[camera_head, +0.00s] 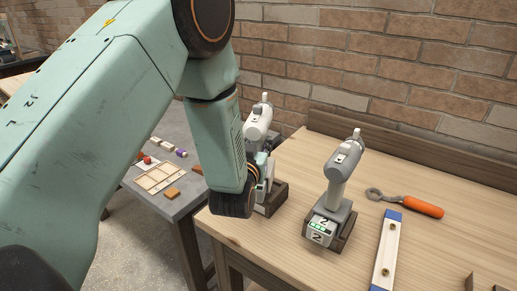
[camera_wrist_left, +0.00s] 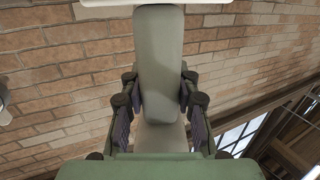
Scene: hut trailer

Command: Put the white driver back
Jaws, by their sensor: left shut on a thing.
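A white driver (camera_head: 258,120) stands upright at the table's left end, partly hidden behind my left arm. My left gripper (camera_head: 261,168) is shut around its grip; my wrist hides most of the hold. In the left wrist view the pale grey driver (camera_wrist_left: 158,55) runs between the two fingers of the left gripper (camera_wrist_left: 160,108). A dark wooden holder (camera_head: 275,199) is just under this driver; I cannot tell whether the driver's base is seated in it. My right gripper is not in view.
The wooden table (camera_head: 290,245) also bears an orange-handled tool (camera_head: 424,206) and a blue-ended level (camera_head: 387,250). A grey side table (camera_head: 195,208) with a small tray (camera_head: 160,176) and blocks is at left. A brick wall (camera_head: 390,60) stands behind.

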